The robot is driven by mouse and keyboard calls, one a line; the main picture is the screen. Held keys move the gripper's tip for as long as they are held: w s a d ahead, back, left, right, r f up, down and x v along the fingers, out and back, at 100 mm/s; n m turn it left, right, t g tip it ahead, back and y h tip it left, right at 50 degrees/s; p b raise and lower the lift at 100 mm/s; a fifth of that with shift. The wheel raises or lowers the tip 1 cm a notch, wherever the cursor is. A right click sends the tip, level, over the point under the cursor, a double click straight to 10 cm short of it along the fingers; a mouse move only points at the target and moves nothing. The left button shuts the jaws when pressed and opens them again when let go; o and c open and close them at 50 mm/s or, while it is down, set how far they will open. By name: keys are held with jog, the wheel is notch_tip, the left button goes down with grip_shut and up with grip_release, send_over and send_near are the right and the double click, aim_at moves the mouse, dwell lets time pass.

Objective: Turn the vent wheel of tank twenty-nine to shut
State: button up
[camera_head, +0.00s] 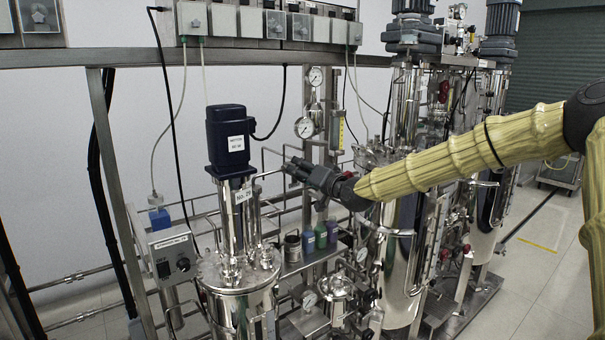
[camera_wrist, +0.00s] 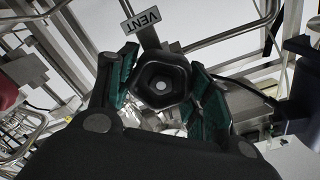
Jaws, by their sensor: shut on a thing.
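The vent wheel (camera_wrist: 163,72) is a small black lobed knob with a pale centre in the wrist view. It sits between the teal pads of my gripper (camera_wrist: 163,90), which is shut on it. A VENT tag (camera_wrist: 140,20) stands just beyond the wheel. In the head view my gripper (camera_head: 291,170) is right of the motor column of the steel tank (camera_head: 240,306), whose tag (camera_head: 243,192) appears to read 29. The wheel is too small and covered to make out in the head view. How far it is turned cannot be told.
A dark blue motor (camera_head: 230,140) tops the tank. A control box (camera_head: 173,256) stands at its left. Another tall tank (camera_head: 404,240) stands right. Open floor (camera_head: 535,275) is at far right.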

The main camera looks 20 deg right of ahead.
dwell(0.4)
jog(key=o, duration=1.1)
jog(key=shift+d, duration=0.15)
jog(key=shift+c, duration=0.2)
jog(key=v, duration=1.2)
